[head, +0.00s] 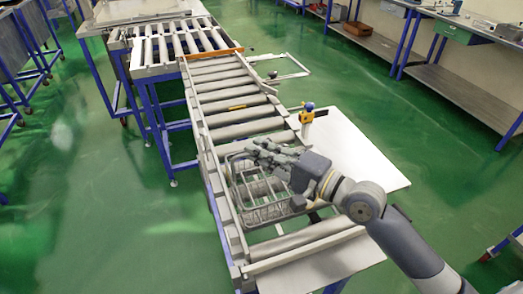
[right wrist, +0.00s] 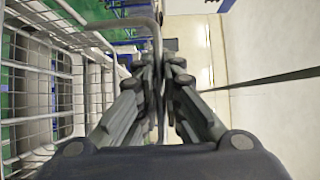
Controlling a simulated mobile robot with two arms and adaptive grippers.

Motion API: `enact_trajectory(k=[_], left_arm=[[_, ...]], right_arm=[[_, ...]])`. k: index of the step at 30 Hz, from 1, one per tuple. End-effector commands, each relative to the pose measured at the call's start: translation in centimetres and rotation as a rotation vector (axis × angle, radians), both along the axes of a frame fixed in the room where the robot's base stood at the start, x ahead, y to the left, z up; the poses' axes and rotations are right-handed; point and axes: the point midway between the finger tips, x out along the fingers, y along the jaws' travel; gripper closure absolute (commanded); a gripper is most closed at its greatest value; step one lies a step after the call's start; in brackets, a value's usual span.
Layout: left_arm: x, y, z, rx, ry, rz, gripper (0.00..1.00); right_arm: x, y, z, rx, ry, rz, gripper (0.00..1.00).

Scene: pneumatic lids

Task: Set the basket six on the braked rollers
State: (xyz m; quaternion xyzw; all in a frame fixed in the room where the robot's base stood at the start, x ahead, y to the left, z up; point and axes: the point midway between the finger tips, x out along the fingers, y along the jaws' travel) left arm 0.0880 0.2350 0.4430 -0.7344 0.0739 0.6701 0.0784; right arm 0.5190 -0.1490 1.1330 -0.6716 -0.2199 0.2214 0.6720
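A grey wire basket (head: 262,212) sits on the near stretch of the roller conveyor. Its number cannot be read. My right gripper (head: 262,152) is over the basket's far right part in the head view. In the right wrist view, the basket's wire wall (right wrist: 60,95) fills the left side, and a bent wire bar runs between the closed fingers of my right gripper (right wrist: 164,70). The gripper looks shut on that bar. Which rollers are braked cannot be told. My left gripper is not in view.
A yellow and blue fitting (head: 307,115) stands at the conveyor's right edge, beside a pale side panel (head: 355,150). An orange bar (head: 214,53) crosses the far end, before another roller table (head: 178,42).

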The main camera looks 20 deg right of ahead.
Motion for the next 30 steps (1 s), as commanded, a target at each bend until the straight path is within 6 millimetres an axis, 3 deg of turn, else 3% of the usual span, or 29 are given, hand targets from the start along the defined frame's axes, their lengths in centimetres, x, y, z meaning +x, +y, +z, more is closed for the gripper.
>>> enact_trajectory(k=[3, 16, 30], left_arm=[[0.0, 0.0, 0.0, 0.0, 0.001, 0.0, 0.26], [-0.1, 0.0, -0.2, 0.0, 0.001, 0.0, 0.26], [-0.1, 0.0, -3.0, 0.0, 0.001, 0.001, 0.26]], right_arm=[[0.0, 0.0, -0.1, 0.0, 0.002, 0.0, 0.73], [-0.4, -0.3, 0.0, -0.003, 0.002, -0.001, 0.73], [-5.6, -4.2, -0.4, -0.005, 0.005, 0.0, 0.73]])
